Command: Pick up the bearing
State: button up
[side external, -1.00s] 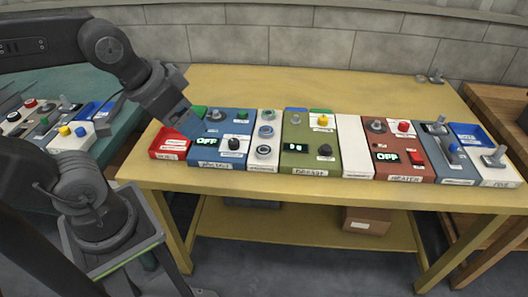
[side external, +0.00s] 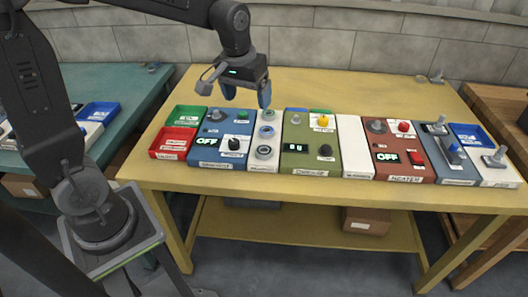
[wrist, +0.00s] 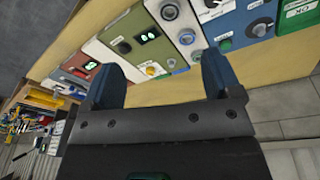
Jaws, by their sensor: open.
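The bearings are grey rings in a column on a narrow white panel (side external: 255,166) between the blue and green modules. In the side view they are the front bearing (side external: 263,152), the middle bearing (side external: 265,131) and the back bearing (side external: 267,115). My gripper (side external: 247,95) is open and empty, fingers down, above the back end of that panel. The wrist view shows two rings, one bearing (wrist: 169,12) and another bearing (wrist: 186,38), beyond the gap between my fingers (wrist: 160,77).
The blue module (side external: 208,154) with an OFF display stands left of the panel, the green module (side external: 296,161) right. Red (side external: 173,144) and green (side external: 187,115) trays are at the far left. Knobs and buttons stick up nearby. The yellow table (side external: 320,85) is clear behind the row.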

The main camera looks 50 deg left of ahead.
jog(key=w+a+f+n+g, duration=0.2)
jog(key=w+a+f, duration=0.1)
jog(key=w+f, duration=0.5)
send_over(264, 147)
jog(key=s+d, duration=0.1)
notch_tip(264, 147, down, 8)
jog(key=shift+s+d+f, duration=0.1)
jog(key=shift+s+f, duration=0.05)
jog(key=shift+f, duration=3.1)
jog(key=c, duration=1)
jog(key=shift+c, duration=0.4)
jog(key=shift+r, duration=0.2)
